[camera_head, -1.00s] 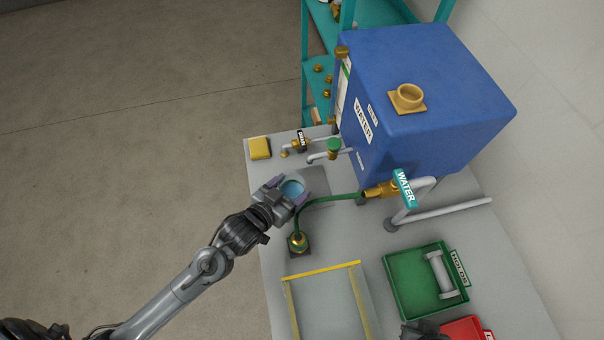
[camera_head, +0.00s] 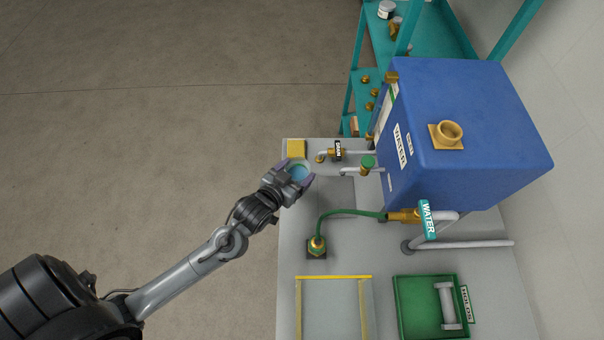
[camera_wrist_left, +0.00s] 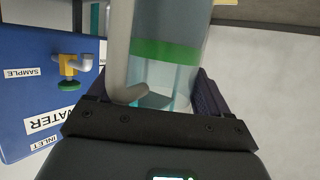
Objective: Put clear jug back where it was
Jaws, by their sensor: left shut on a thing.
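The clear jug (camera_head: 299,172) holds blue liquid and is between the fingers of my left gripper (camera_head: 296,174). The gripper is shut on it, near the table's far left corner, just in front of the yellow block. In the left wrist view the clear jug (camera_wrist_left: 172,62) has a green band and a pale handle, and the gripper (camera_wrist_left: 152,92) has a dark finger on each side. Whether the jug's base touches the table cannot be told. My right gripper is not in view.
Near the jug are a yellow block (camera_head: 296,149), a brass drain tap (camera_head: 335,153) and a green-capped sample tap (camera_head: 367,162). A darker grey square (camera_head: 337,195) on the table is bare. The blue water tank (camera_head: 470,130) and green hose (camera_head: 345,212) lie to the right.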

